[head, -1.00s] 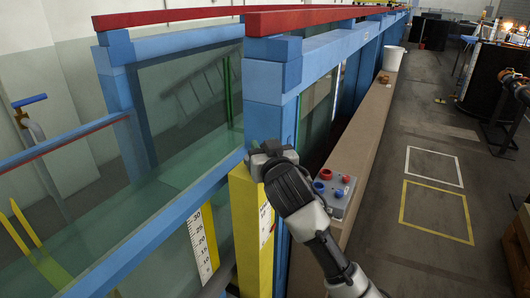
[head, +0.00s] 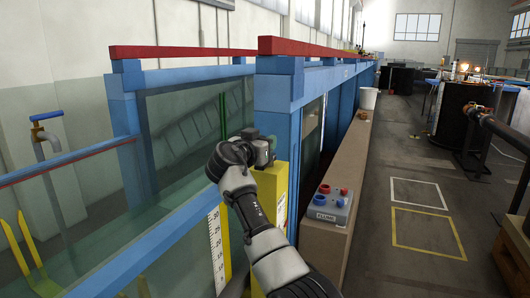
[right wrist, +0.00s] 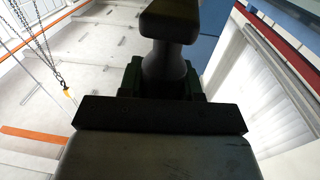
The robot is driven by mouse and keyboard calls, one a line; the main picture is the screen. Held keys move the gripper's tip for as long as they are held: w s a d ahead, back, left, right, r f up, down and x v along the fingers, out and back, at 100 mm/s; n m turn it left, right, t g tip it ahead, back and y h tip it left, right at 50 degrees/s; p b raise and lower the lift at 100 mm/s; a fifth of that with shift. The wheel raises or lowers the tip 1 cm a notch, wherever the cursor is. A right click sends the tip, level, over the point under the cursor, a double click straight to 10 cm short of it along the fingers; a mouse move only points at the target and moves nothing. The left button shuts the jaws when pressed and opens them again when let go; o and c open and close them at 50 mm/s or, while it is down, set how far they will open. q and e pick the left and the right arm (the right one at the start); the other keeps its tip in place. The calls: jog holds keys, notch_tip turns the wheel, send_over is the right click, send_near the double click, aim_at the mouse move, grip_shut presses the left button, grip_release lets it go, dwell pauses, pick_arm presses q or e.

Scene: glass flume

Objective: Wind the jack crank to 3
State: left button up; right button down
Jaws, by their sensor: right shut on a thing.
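The yellow jack post (head: 270,190) stands against the blue flume frame, with a white scale strip on its side too small to read. My right gripper (head: 262,150) is at the top of this post, its arm coming in from below. In the right wrist view the gripper (right wrist: 165,82) is shut around the neck of a dark knobbed handle (right wrist: 170,22), apparently the crank's. The rest of the crank is hidden by my gripper in the head view, so its setting cannot be read. My left gripper is not in view.
A grey control box (head: 330,207) with red and blue knobs sits on the brown ledge (head: 345,160) right of the jack. A white bucket (head: 369,98) stands farther along. A gauge board (head: 215,245) is left of the post.

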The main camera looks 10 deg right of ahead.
jog(key=shift+w+a+r+m+g+h, duration=0.15)
jog(key=shift+a+m+g+h, duration=0.1)
jog(key=shift+m+g+h, duration=0.3)
jog(key=c, duration=1.2)
grip_release()
jog(key=o, duration=0.4)
jog(key=shift+w+d, duration=0.1)
jog(key=shift+w, duration=0.05)
jog(key=b+v, duration=0.1)
jog(key=v, duration=0.6)
jog(key=shift+a+b, duration=0.3)
